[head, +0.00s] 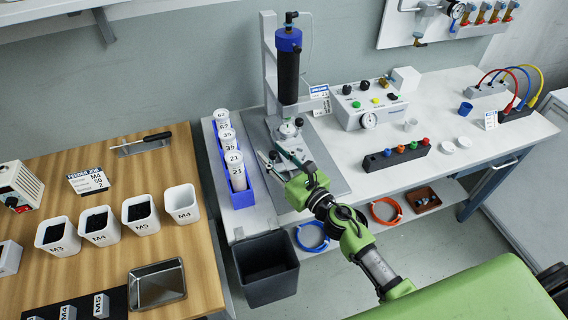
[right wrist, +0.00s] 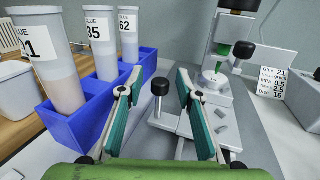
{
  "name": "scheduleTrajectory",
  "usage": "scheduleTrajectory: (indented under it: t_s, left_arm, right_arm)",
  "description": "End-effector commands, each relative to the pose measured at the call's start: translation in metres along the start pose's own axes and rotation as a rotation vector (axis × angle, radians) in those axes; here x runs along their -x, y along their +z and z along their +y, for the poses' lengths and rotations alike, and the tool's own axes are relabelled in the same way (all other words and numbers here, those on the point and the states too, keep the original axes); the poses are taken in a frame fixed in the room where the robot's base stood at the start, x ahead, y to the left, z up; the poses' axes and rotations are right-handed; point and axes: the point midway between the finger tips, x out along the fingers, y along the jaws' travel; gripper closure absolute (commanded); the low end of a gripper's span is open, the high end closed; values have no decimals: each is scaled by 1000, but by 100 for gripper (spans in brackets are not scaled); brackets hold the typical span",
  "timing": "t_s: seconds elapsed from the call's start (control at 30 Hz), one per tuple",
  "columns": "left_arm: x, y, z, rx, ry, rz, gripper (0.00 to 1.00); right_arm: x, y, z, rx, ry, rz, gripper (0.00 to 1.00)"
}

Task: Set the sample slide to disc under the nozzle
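My right gripper (head: 279,157) reaches in over the dispensing stand's base; it also shows in the right wrist view (right wrist: 157,82). Its two teal fingers are apart, with nothing held. Between and beyond them stands a black knob (right wrist: 160,87) on a silver post, which I take to be the sample slide's handle. The pale slide plate (right wrist: 178,124) runs from the post toward the stand, with small grey pieces on it. The green nozzle (right wrist: 216,66) points down above the stand. Which shape is under the nozzle is too small to tell. My left gripper is not in view.
A blue rack (head: 242,199) with labelled glue tubes stands close left of the gripper. The black and blue dispenser barrel (head: 288,75) rises behind. A control box (head: 366,108) stands to the right. A dark bin (head: 268,270) sits below the table's front edge.

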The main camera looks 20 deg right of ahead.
Motion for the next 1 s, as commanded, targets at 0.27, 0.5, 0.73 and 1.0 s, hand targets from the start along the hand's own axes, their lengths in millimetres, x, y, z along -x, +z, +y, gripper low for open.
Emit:
scheduleTrajectory:
  t_s: [0.27,0.5,0.73,1.0]
  left_arm:
    - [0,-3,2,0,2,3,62]
    - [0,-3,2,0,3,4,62]
    - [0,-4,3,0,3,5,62]
    - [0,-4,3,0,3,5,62]
  right_arm:
    - [46,-2,0,-2,-1,3,67]
    - [89,-1,0,-1,-1,3,67]
    - [111,-1,0,0,-1,2,67]
    - [115,0,0,1,1,1,67]
